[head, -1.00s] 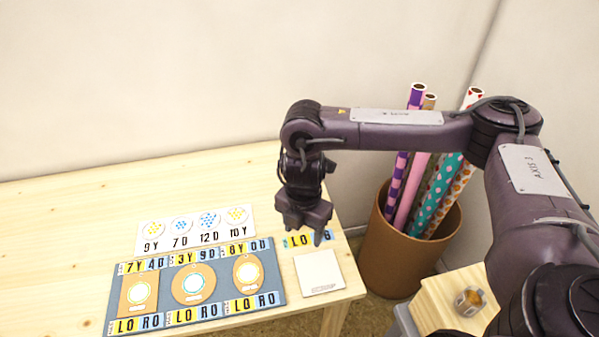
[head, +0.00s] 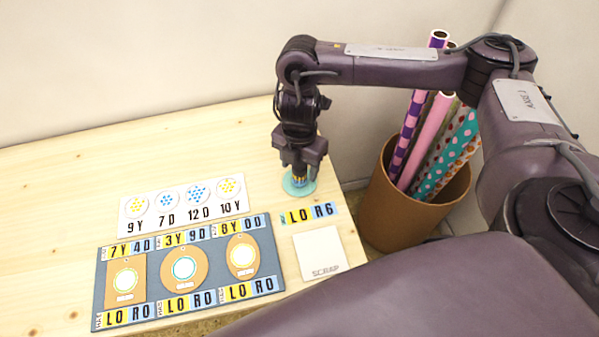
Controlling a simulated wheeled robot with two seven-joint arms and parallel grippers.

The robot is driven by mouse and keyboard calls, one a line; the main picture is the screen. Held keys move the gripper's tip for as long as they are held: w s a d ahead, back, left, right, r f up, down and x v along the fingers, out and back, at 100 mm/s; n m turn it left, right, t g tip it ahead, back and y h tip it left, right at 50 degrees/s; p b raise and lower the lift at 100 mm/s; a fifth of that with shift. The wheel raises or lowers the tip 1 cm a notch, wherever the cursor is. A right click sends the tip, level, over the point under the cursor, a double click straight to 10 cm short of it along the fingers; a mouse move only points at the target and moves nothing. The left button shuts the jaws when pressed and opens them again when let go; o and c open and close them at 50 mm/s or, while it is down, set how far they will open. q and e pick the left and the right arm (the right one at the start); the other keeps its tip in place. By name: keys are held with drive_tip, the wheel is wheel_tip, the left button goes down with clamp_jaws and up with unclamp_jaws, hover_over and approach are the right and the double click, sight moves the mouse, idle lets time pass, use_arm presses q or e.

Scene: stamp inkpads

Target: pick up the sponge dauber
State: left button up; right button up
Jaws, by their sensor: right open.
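The sponge dauber (head: 299,181) is a small piece, partly yellow, standing on a round teal saucer (head: 290,191) at the right part of the table. My right gripper (head: 300,174) points straight down over it, open, with its fingers around or just in front of the dauber's upper part. The fingers hide much of the dauber, and I cannot tell whether they touch it. My left gripper is not in view.
A blue-grey board (head: 275,262) with tan tags and letter tiles lies in front. A white card of dotted circles (head: 152,222) lies behind it. A white scrap pad (head: 317,251) lies at the right. A brown bin (head: 393,214) holds wrapping rolls. The left table is clear.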

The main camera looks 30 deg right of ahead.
sight(300, 173)
wheel_tip(300, 173, down, 2)
drive_tip(key=shift+f, duration=0.4)
drive_tip(key=shift+w+f, duration=0.1)
drive_tip(key=shift+f, duration=0.35)
drive_tip(key=c, duration=1.1)
drive_tip(key=shift+o, duration=0.2)
drive_tip(key=shift+r, duration=0.1)
wheel_tip(300, 173, up, 20)
drive_tip(key=p, duration=0.5)
drive_tip(key=shift+p, duration=0.35)
